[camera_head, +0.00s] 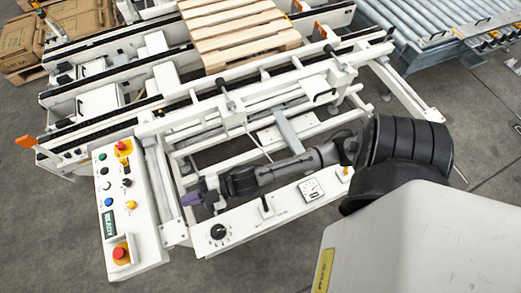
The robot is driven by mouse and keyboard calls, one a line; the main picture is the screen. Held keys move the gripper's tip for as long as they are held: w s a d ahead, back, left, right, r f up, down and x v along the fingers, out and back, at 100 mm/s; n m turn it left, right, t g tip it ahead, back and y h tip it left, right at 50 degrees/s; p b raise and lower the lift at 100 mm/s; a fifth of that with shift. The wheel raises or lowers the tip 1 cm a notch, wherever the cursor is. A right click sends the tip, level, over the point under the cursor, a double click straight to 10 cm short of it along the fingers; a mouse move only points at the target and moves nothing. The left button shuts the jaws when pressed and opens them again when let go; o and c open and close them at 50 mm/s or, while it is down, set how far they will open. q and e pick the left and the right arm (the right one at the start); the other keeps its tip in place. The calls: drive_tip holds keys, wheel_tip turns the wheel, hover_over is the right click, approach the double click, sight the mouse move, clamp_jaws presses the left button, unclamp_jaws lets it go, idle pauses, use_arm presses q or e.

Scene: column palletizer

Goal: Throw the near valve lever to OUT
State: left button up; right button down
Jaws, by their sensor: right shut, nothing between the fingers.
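A small black lever (265,206) stands roughly upright on a white plate on the near rail of the white machine frame. It looks like the near valve lever; the lettering beneath is too small to read. My right arm comes in from the right and lies across the frame just behind this rail. My right gripper (192,199) is shut and empty. It is left of the lever and apart from it, between the lever and the control panel. My left gripper is out of view.
A control panel (127,205) with buttons and a red stop button (121,253) stands left of my gripper. A black rotary knob (217,232) and a gauge (310,189) flank the lever. A wooden pallet (240,35) lies behind on the conveyor.

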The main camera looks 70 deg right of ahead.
drive_tip(key=s+d+f+n+g+y+b, duration=0.25)
drive_tip(key=f+n+g+y+b, duration=0.25)
drive_tip(key=f+n+b, duration=0.3)
drive_tip(key=s+d+f+n+g+y+b, duration=0.1)
drive_tip(key=d+f+n+g+y+b, duration=0.3)
drive_tip(key=f+n+g+y+b, duration=0.45)
use_arm(q)
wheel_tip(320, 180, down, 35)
drive_tip(key=b, duration=1.5)
drive_tip(key=shift+b, duration=0.3)
use_arm(e)
drive_tip(key=s+d+f+n+g+h, duration=0.2)
drive_tip(key=d+f+g, duration=0.4)
drive_tip(key=d, duration=0.3)
drive_tip(key=s+d+f+n+g+h, duration=0.2)
drive_tip(key=s+d+f+n+g, duration=0.3)
drive_tip(key=d, duration=0.4)
drive_tip(key=shift+d+f+n+g, duration=0.2)
drive_tip(key=shift+f+n+g, duration=0.25)
drive_tip(key=shift+n, duration=0.8)
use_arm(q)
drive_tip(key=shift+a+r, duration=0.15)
use_arm(e)
drive_tip(key=shift+r, duration=0.1)
